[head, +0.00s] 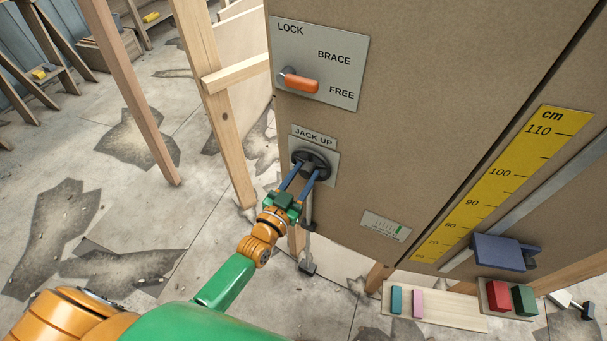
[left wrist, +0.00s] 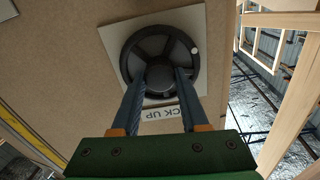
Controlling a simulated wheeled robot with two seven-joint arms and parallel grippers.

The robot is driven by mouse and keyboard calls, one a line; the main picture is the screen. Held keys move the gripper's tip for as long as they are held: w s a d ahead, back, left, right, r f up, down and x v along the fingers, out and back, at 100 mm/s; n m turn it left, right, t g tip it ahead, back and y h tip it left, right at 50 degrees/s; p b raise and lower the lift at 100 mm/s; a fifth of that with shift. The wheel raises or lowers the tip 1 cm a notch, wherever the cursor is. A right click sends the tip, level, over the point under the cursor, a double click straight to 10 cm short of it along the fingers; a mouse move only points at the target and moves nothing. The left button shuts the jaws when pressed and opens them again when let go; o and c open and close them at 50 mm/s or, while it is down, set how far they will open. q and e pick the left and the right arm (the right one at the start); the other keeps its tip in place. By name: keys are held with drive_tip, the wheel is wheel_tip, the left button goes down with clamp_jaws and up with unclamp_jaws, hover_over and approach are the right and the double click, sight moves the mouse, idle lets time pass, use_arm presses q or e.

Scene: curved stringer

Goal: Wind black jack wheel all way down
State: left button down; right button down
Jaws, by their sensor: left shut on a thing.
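The black jack wheel (head: 311,160) is mounted on a light plate under a "JACK UP" label on the brown panel. It also shows in the left wrist view (left wrist: 146,52), with a small pale knob on its rim. My left gripper (head: 305,172) reaches up to it from below. Its two blue fingers are shut on the wheel near its hub, and the left wrist view shows the fingertips (left wrist: 160,75) there. The fingers hide part of the wheel's lower side. My right gripper is not in view.
An orange lever (head: 301,85) on the LOCK/BRACE/FREE plate points toward FREE. A small gauge (head: 384,226) sits right of the wheel. A yellow cm scale (head: 500,178) has a blue slider block (head: 500,250) beside it. Wooden posts (head: 215,110) stand left of the panel. Coloured blocks (head: 511,297) lie below.

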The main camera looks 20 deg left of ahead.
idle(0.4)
use_arm(q)
drive_tip(key=shift+c, duration=2.1)
unclamp_jaws()
drive_tip(key=s+a, duration=0.1)
drive_tip(key=s, duration=0.6)
drive_tip(key=shift+f, duration=0.1)
